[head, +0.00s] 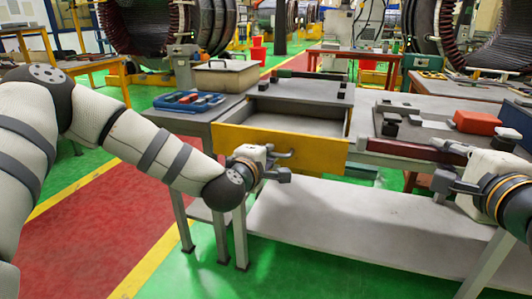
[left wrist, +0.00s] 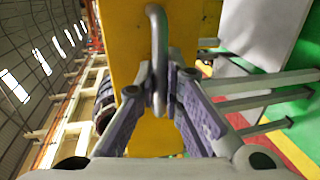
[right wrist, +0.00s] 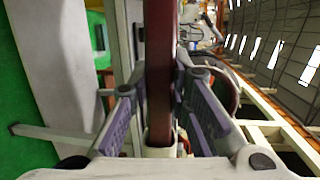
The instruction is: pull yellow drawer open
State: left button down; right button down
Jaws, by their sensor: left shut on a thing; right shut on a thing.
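The yellow drawer (head: 240,140) is under the grey worktable and stands pulled out, with its grey inside showing behind the yellow front. Its front also fills much of the left wrist view (left wrist: 125,60). My left gripper (head: 283,167) is at the drawer front. In the left wrist view its fingers (left wrist: 160,85) are shut on the grey bar handle (left wrist: 157,35). My right gripper (head: 440,165) is at the right, at a dark red panel (head: 405,148) along the table's front. In the right wrist view its fingers (right wrist: 163,90) are shut on the dark red panel (right wrist: 162,40).
A red box (head: 477,122) and small dark blocks lie on the right tabletop. A pale lower shelf (head: 340,225) runs below. Green floor is free in front.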

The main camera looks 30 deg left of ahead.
jog(key=shift+r, duration=0.15)
pick_arm(q)
jog(key=c, duration=2)
grip_release()
jog(key=shift+o, duration=0.2)
jog(key=shift+s, duration=0.1)
jog(key=v, duration=0.7)
jog(key=shift+s, duration=0.15)
jog(key=shift+r, duration=0.1)
